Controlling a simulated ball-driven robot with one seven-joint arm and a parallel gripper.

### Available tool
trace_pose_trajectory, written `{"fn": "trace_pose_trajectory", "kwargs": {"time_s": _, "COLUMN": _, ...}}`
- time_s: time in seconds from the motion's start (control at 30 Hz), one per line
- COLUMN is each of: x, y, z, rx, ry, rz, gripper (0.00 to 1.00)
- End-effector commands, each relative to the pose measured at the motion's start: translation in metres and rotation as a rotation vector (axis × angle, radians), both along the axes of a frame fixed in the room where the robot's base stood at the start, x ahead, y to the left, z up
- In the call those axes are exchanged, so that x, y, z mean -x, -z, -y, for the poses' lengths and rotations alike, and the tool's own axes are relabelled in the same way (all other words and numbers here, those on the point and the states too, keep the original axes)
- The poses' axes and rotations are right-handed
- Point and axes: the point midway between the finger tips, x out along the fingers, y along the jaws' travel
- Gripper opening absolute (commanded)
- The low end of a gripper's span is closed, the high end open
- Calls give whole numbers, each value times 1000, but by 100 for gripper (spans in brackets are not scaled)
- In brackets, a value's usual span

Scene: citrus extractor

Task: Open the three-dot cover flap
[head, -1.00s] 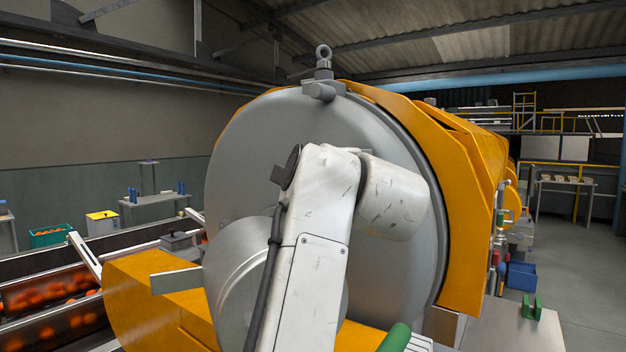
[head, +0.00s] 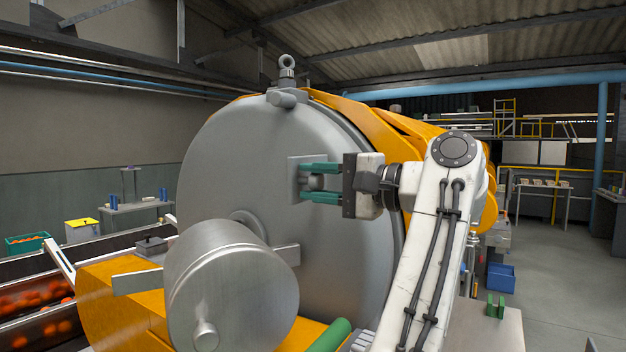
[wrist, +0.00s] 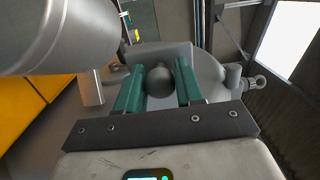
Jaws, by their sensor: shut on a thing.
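A large round grey metal cover (head: 225,165) fills the end of the orange machine in the head view. A small plate with a grey rounded knob (wrist: 159,84) sits on its face, right of its middle. My gripper (head: 306,183) reaches in from the right, its green fingers above and below the knob. In the wrist view the fingers (wrist: 160,85) flank the knob, and I am shut on it. I cannot make out a three-dot mark; the fingers hide part of the plate. The cover lies against the machine's end with no clear gap.
A grey drum (head: 228,290) projects from the machine's front, low and left of my gripper. An eyebolt (head: 287,66) stands on the cover's top edge. The orange housing (head: 365,120) runs back to the right. A trough of oranges (head: 38,295) lies at left. Floor is open at right.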

Motion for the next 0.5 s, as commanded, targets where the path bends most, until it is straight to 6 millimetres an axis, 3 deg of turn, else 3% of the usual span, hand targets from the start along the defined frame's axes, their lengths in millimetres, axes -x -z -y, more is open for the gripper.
{"fn": "trace_pose_trajectory", "kwargs": {"time_s": 0.5, "x": -2, "y": -1, "z": 2, "rx": -5, "ry": -35, "rz": 0, "gripper": 0}}
